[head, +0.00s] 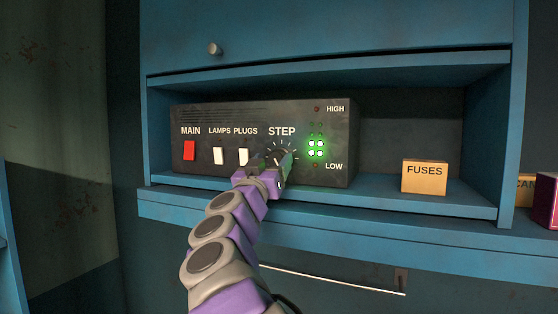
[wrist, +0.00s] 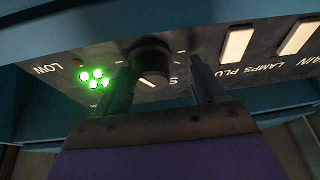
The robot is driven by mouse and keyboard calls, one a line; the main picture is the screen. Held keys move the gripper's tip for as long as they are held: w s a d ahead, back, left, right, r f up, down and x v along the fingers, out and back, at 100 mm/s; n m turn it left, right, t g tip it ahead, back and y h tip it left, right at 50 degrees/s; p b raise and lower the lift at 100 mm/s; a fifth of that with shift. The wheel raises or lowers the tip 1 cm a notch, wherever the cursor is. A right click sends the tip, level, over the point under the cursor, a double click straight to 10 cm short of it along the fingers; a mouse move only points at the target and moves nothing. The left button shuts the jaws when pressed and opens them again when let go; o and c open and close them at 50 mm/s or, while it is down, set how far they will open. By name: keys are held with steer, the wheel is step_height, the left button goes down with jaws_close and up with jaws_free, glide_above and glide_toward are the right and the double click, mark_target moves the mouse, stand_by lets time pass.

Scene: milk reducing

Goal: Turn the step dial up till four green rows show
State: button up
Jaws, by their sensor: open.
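The dark control box (head: 200,115) stands on the blue shelf with its STEP dial (wrist: 151,58) on the front panel. The round black dial is mostly hidden by my gripper (head: 272,168) in the head view. In the wrist view my gripper (wrist: 160,75) is open, one finger on each side of the dial. The left finger looks close to it; contact cannot be told. The green lamps (head: 316,149) right of the dial show two bright rows of two at the LOW end. Dimmer lamps sit above them, toward HIGH.
A red MAIN switch (head: 189,150) and white LAMPS (head: 218,156) and PLUGS (head: 243,157) switches lie left of the dial. A FUSES box (head: 424,177) stands on the shelf at right. The shelf's upper panel (head: 330,30) overhangs the control box.

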steer(key=shift+d+r, duration=0.1)
steer(key=shift+d, duration=0.4)
steer(key=shift+c, duration=0.5)
steer(key=c, duration=0.7)
steer(key=shift+a, duration=0.1)
steer(key=shift+c, duration=0.2)
steer(key=shift+m+h+p, duration=0.35)
steer(key=shift+m+h, duration=0.05)
steer(key=shift+m, duration=0.1)
steer(key=m+h+p, duration=0.1)
steer(key=m, duration=0.1)
steer(key=shift+a+m+g, duration=0.1)
steer(key=shift+m+g, duration=0.2)
steer(key=shift+m, duration=0.1)
steer(key=shift+m+g+h+p, duration=0.35)
steer(key=shift+m+h+p, duration=0.25)
steer(key=shift+m, duration=0.6)
steer(key=shift+m+g+h+p, duration=0.35)
steer(key=shift+m+h+p, duration=0.25)
steer(key=shift+m, duration=0.6)
